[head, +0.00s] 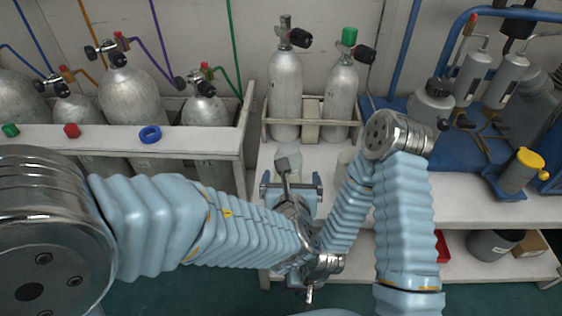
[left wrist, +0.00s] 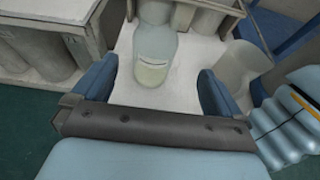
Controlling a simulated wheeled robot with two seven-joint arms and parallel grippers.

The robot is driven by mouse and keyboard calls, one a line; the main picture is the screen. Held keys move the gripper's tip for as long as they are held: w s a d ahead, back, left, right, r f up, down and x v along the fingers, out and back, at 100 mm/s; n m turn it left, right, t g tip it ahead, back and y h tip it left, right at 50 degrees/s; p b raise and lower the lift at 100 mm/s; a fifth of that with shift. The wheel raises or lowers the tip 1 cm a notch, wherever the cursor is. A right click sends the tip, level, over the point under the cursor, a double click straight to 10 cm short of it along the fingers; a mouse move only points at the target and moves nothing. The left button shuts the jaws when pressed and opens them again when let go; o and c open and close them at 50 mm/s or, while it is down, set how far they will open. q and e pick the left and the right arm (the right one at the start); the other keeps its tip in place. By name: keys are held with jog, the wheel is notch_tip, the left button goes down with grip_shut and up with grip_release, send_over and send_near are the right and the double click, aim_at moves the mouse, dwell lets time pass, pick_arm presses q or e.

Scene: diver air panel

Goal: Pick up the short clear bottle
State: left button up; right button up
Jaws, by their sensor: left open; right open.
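The short clear bottle (left wrist: 155,58), with a pale label band, stands upright on the white bench top. In the head view the bottle (head: 288,158) is just beyond my left gripper (head: 291,187), partly hidden by it. In the left wrist view the left gripper (left wrist: 157,72) is open, its blue fingers spread either side of the bottle's near end, with gaps on both sides. I cannot tell whether the bottle is fully between the fingers. My right gripper (head: 309,291) is low, below the left one, small and mostly covered by arm parts; it holds nothing visible.
Another clear vessel (left wrist: 243,66) stands right of the bottle, close to the right finger. Two grey cylinders (head: 286,95) stand in a rack behind the bottle. A white-edged cylinder rack (head: 200,143) is on the left. A blue panel (head: 455,140) is on the right.

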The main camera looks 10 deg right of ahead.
pick_arm(q)
jog(key=x, duration=1)
jog(key=shift+w+a+p, duration=0.25)
jog(key=shift+a+p, duration=0.1)
jog(key=shift+p, duration=0.05)
jog(key=shift+r, duration=0.1)
jog(key=c, duration=1)
jog(key=shift+c, duration=0.2)
jog(key=shift+r, duration=0.7)
jog(key=s+r+p, duration=0.1)
jog(key=s+r, duration=1)
jog(key=s, duration=0.3)
jog(key=shift+r, duration=0.25)
